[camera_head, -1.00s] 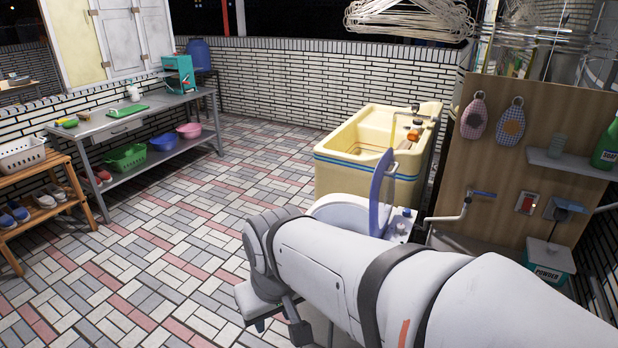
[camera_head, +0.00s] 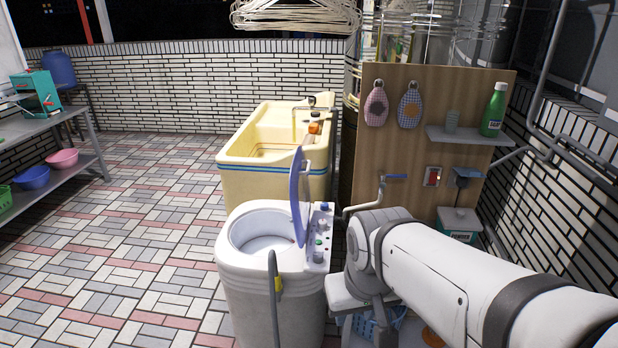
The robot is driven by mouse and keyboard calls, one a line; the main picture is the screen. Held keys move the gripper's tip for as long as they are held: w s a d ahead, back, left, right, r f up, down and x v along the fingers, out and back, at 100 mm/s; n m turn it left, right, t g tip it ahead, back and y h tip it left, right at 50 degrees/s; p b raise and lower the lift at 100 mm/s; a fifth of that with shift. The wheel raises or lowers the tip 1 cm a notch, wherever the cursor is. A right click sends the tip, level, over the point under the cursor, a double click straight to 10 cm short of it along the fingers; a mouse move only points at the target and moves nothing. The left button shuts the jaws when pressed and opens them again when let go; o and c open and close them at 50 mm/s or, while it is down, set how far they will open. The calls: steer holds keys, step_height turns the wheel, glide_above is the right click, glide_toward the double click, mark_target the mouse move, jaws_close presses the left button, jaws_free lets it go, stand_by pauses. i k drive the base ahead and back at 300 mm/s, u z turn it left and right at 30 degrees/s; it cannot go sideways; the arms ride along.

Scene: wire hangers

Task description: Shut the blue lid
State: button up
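The blue lid (camera_head: 300,196) stands upright, open, on the top of a round white washing machine (camera_head: 262,290). It is hinged on the right side of the tub opening, beside the control panel with knobs. The tub opening (camera_head: 266,232) is uncovered. My arm reaches in from the lower right, and its end is to the right of the washing machine, apart from the lid.
A cream sink (camera_head: 245,180) stands behind the washing machine. A grey hose (camera_head: 274,300) hangs over the machine's front. A wooden board (camera_head: 400,155) with a shelf and tap is behind my arm. A blue basket (camera_head: 380,325) is low under my arm. The tiled floor at left is clear.

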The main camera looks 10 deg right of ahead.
mark_target(299, 160)
steer(key=i, duration=1)
steer(key=z, duration=0.05)
